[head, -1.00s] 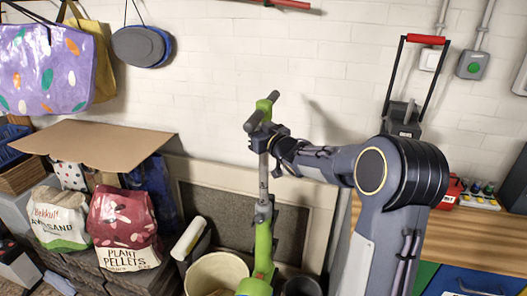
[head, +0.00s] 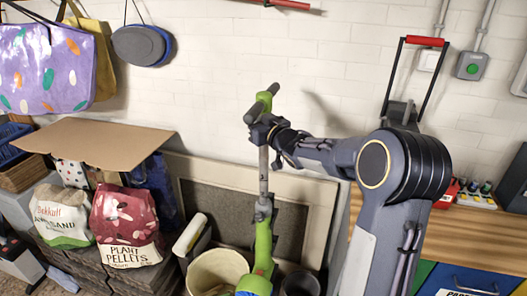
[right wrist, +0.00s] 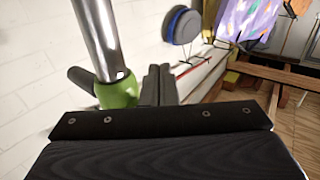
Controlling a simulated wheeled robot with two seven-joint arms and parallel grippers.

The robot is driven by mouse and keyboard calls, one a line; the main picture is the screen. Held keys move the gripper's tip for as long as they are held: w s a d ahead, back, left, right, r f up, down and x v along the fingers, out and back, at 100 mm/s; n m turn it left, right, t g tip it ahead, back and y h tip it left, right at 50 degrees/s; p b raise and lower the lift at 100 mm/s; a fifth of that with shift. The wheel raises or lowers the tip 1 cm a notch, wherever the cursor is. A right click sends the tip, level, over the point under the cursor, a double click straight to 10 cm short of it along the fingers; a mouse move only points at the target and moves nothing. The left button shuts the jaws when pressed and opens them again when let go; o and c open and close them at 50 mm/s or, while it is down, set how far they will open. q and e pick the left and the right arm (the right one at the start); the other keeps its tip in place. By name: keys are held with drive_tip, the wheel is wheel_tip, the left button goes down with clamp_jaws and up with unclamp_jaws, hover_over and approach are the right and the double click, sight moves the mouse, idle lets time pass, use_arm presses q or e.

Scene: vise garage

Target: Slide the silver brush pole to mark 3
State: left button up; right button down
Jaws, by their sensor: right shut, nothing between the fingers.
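The silver brush pole (head: 263,170) stands upright in the head view, with a green and grey T-handle (head: 262,102) on top. A dark 3 shows low on the silver part, just above the clamp (head: 263,206) on the green lower body (head: 263,245). My right gripper (head: 260,131) is at the pole's top, just under the handle. In the right wrist view, its dark fingers (right wrist: 155,85) are shut and empty, beside the green collar (right wrist: 116,92) and the silver pole (right wrist: 96,40). Whether they touch the collar is unclear. My left gripper is out of view.
A cream bucket (head: 218,270) and a dark bin (head: 300,284) stand near the pole's foot. A framed board (head: 318,215) leans on the wall behind. Bagged goods (head: 125,225) sit at left, and a wooden workbench (head: 470,232) is at right.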

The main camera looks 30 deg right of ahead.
drive_tip(key=shift+r+p, duration=0.9)
drive_tip(key=shift+r, duration=1.5)
drive_tip(key=shift+f+b, duration=1.3)
drive_tip(key=shift+f, duration=0.45)
approach(254, 108)
drive_tip(key=f, duration=0.1)
drive_tip(key=w+d+f, duration=0.1)
drive_tip(key=f, duration=0.1)
drive_tip(key=d+f, duration=0.1)
drive_tip(key=shift+w+f, duration=0.15)
drive_tip(key=shift+f, duration=0.05)
